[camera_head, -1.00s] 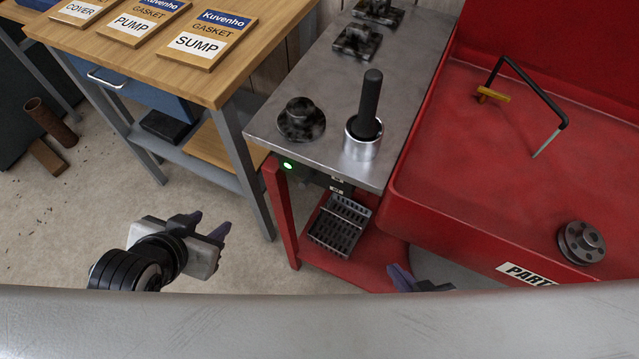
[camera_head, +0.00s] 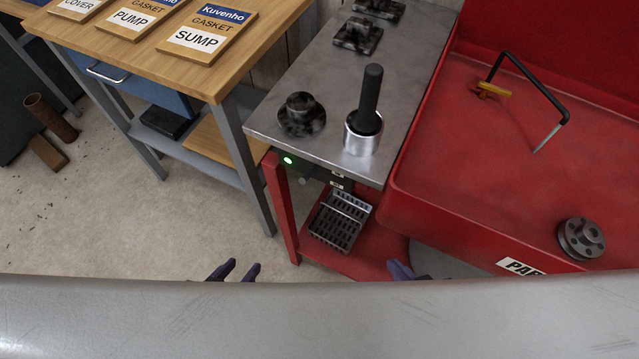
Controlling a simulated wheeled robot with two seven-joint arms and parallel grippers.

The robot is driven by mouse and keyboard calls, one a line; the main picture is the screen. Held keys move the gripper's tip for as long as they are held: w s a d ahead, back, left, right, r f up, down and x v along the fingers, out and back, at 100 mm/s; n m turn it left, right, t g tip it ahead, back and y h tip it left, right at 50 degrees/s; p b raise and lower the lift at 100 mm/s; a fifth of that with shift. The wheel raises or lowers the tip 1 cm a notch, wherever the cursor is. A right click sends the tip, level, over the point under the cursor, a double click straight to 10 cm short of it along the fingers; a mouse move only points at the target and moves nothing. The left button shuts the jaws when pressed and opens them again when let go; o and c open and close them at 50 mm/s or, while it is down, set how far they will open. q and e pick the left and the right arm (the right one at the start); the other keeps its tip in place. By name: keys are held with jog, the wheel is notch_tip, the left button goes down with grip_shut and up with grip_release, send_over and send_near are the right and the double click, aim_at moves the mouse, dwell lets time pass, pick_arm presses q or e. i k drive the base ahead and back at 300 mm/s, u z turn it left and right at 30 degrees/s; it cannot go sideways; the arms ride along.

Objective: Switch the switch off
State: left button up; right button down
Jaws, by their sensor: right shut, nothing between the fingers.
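A small dark control box (camera_head: 322,178) sits under the front edge of the steel-topped table. A green light (camera_head: 288,160) glows at its left, and small white labels (camera_head: 337,181) show at its right. The switch itself is too small to make out clearly, and its position cannot be read. My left gripper (camera_head: 238,271) is open and empty, low in the view, below and left of the box and apart from it. My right gripper (camera_head: 400,271) is shut and empty, below and right of the box; only its tips show above my grey body edge.
The steel table (camera_head: 350,80) holds dark parts and a metal cup (camera_head: 362,140) with a black handle. A wire basket (camera_head: 340,222) stands on the red lower shelf. A red parts washer (camera_head: 430,200) is at right, a wooden bench (camera_head: 215,80) at left. Floor between is clear.

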aim_at(302, 180)
jog(key=u, duration=0.85)
jog(key=k, duration=0.35)
jog(key=z, duration=0.55)
